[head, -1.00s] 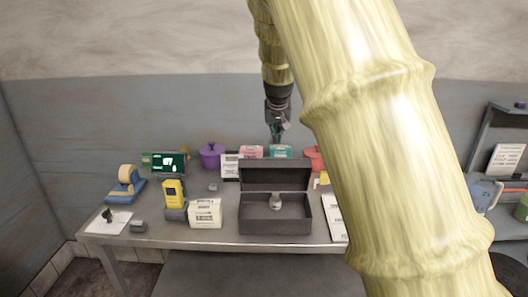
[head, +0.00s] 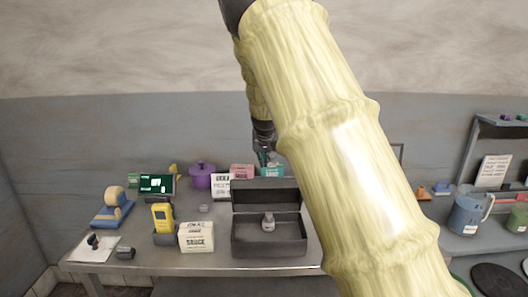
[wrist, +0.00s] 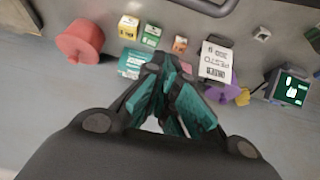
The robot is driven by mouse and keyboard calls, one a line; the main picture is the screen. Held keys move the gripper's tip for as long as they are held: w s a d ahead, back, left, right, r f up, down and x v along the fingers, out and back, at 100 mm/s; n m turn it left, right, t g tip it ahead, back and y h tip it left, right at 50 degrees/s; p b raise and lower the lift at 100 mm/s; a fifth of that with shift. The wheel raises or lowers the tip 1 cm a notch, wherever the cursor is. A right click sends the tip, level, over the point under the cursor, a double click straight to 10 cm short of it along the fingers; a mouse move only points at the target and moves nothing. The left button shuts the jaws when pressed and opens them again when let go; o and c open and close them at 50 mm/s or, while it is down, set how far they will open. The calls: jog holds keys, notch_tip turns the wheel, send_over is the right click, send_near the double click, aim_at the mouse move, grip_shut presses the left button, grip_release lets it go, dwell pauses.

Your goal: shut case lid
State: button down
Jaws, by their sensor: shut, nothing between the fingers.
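The dark grey case (head: 268,246) stands on the table with its lid (head: 266,190) raised at the back. A small pale bottle (head: 268,222) stands inside it. My gripper (head: 264,160) is behind and above the raised lid in the head view, apart from it as far as I can tell. In the wrist view my gripper (wrist: 172,105) has its teal fingers together, with nothing seen between them. Part of the case's dark edge (wrist: 205,5) seems to show at the top of the wrist view.
Behind the case are a purple pot (head: 203,176), a teal box (head: 271,171) and a white sign (head: 221,185). Left of it are a white box (head: 196,237) and a yellow handheld device (head: 162,215). A red pot (wrist: 80,41) shows in the wrist view.

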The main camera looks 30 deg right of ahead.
jog(key=s, duration=0.1)
jog(key=s+a+f+p, duration=0.1)
jog(key=f, duration=0.1)
jog(key=shift+s+a+f+p, duration=0.1)
jog(key=shift+s+a+p, duration=0.15)
jog(key=shift+s+p, duration=0.15)
jog(key=shift+s+a, duration=0.15)
jog(key=shift+a, duration=0.05)
dwell(0.3)
jog(key=shift+s+a+r, duration=0.1)
jog(key=shift+s+r, duration=0.1)
jog(key=shift+s, duration=0.1)
